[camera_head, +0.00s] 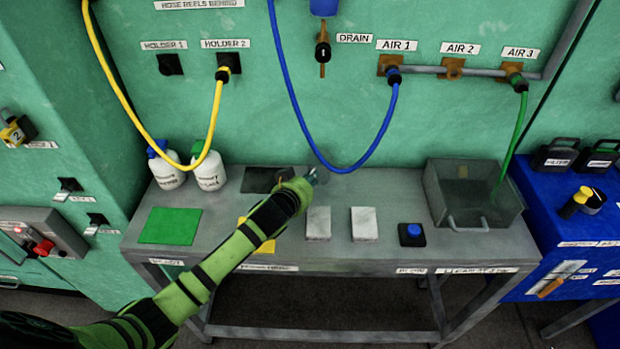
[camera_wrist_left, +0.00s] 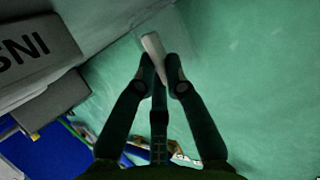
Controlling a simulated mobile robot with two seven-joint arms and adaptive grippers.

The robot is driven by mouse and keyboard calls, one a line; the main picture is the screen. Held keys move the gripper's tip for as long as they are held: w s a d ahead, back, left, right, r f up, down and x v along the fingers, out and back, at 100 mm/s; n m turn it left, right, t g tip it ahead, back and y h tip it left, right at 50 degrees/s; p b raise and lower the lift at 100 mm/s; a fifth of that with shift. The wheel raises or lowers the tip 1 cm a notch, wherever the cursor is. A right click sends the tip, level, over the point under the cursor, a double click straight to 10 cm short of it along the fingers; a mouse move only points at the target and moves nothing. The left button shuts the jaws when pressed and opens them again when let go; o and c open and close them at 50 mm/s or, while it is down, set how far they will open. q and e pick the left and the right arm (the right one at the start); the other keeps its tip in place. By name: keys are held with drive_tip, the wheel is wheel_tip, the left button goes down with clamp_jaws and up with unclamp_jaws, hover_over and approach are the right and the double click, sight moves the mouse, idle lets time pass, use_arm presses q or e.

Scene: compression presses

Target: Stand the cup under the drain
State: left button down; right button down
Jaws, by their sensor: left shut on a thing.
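My left gripper (camera_head: 311,178) is at the rear of the grey bench, near the wall, with its arm across the bench. In the left wrist view its fingertips (camera_wrist_left: 161,70) are closed on a pale, narrow thing (camera_wrist_left: 152,46), which I take to be the cup. In the head view the cup is small and mostly hidden by the gripper, so its tilt is unclear. The drain (camera_head: 322,52), a dark valve with a brass spout, hangs on the green wall beside its "DRAIN" label (camera_head: 355,38), above and slightly right of the gripper. My right gripper is not in view.
A blue hose (camera_head: 300,110) loops down close to the gripper. Two white bottles (camera_head: 210,172) stand at the bench's left rear. A green pad (camera_head: 170,226) lies left.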

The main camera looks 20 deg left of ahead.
use_arm(q)
drive_tip(key=shift+f, duration=0.2)
drive_tip(key=c, duration=1.3)
unclamp_jaws()
drive_tip(key=shift+r, duration=0.1)
drive_tip(key=shift+r, duration=0.2)
drive_tip(key=shift+s, duration=0.35)
drive_tip(key=v, duration=1.1)
drive_tip(key=shift+s+r, duration=0.15)
